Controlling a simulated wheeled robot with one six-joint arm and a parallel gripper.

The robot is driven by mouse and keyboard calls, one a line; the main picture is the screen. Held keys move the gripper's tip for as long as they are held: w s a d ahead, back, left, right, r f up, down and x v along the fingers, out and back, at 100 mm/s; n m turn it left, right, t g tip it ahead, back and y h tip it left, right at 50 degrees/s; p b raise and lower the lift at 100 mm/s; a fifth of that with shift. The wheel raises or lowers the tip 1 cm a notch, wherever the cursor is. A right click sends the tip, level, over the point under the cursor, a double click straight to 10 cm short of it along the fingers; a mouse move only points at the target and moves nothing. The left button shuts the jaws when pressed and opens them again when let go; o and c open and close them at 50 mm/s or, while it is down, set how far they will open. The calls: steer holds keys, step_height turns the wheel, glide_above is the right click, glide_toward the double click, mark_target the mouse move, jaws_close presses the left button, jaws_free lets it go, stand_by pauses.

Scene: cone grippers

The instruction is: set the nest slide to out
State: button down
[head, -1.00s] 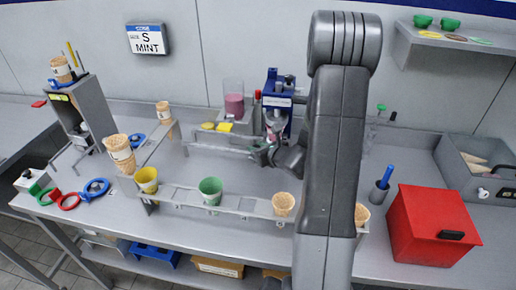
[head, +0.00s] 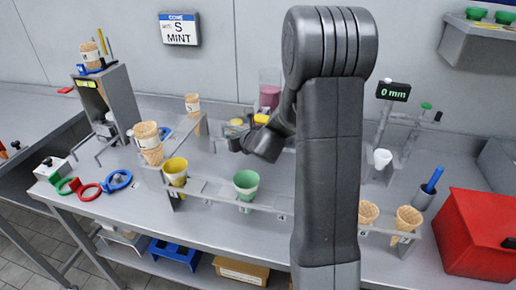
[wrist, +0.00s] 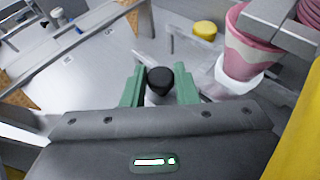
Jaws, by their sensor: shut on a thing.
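In the wrist view, the green fingertips of my gripper (wrist: 159,88) are on both sides of a black-topped knob (wrist: 160,78), shut on it. I take this knob for the handle of the nest slide; the slide's body below it is mostly hidden. A white cup-shaped holder (wrist: 232,84) with a pink cone-shaped piece (wrist: 245,55) in it is just right of the knob, apart from my fingers. In the head view, my gripper (head: 238,144) is low over the back of the bench, left of my arm. My arm hides the machine behind it.
In front is a rack (head: 220,193) with a yellow cone (head: 175,170) and a green cone (head: 246,184). A display (head: 394,91) reads 0 mm at the right. A red box (head: 478,235) stands front right. A yellow disc (wrist: 205,29) lies beyond the knob.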

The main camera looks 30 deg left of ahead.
steer(key=s+a+b, duration=0.2)
steer(key=a, duration=0.8)
steer(key=shift+s+a+b, duration=0.2)
steer(key=shift+s+b, duration=0.05)
steer(key=shift+b, duration=0.15)
steer(key=shift+r, duration=0.1)
steer(key=c, duration=1.6)
jaws_free()
steer(key=o, duration=0.5)
steer(key=shift+s+a, duration=0.1)
steer(key=shift+a, duration=0.1)
steer(key=shift+c, duration=0.2)
steer(key=shift+d, duration=0.1)
steer(key=v, duration=1.3)
steer(key=shift+d+p, duration=0.3)
steer(key=shift+d, duration=0.1)
